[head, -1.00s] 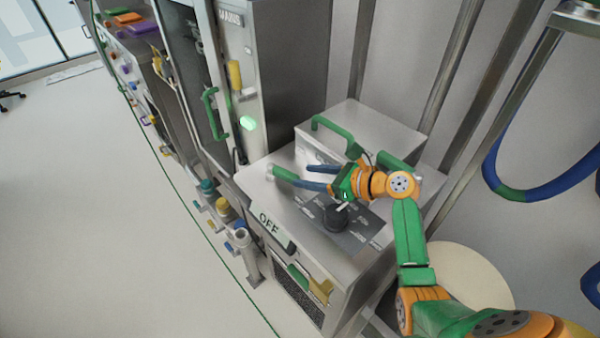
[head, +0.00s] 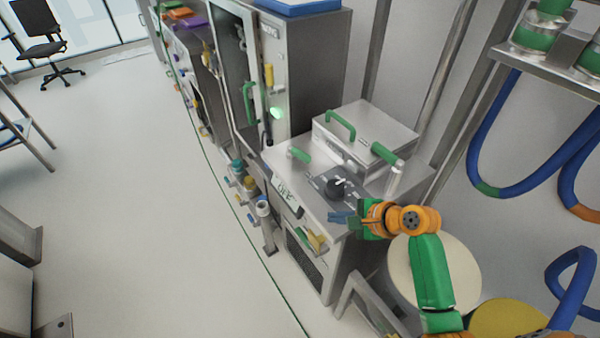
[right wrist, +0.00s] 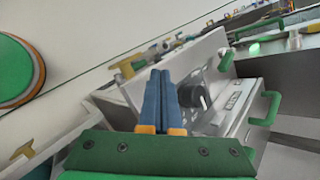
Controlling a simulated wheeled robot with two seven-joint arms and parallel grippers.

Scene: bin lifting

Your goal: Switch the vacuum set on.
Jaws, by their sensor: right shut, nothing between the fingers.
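The vacuum set (head: 318,225) is a grey metal cabinet with a dark panel and a black rotary knob (head: 337,188) on its top. The knob has a pale pointer mark; its exact setting is too small to read. A pale sign (head: 286,198) on the cabinet's front edge seems to read OFF. My right gripper (head: 336,217) is shut and empty at the cabinet's near right edge, apart from the knob. In the right wrist view its blue fingers (right wrist: 160,75) lie together, with the knob (right wrist: 193,95) just right of them. My left gripper is not in view.
A lidded metal box (head: 365,130) with green handles stands behind the panel. A tall cabinet (head: 300,65) with a lit green lamp (head: 277,112) stands beyond. Blue hoses (head: 530,185) hang at the right. Open floor (head: 120,220) lies at the left.

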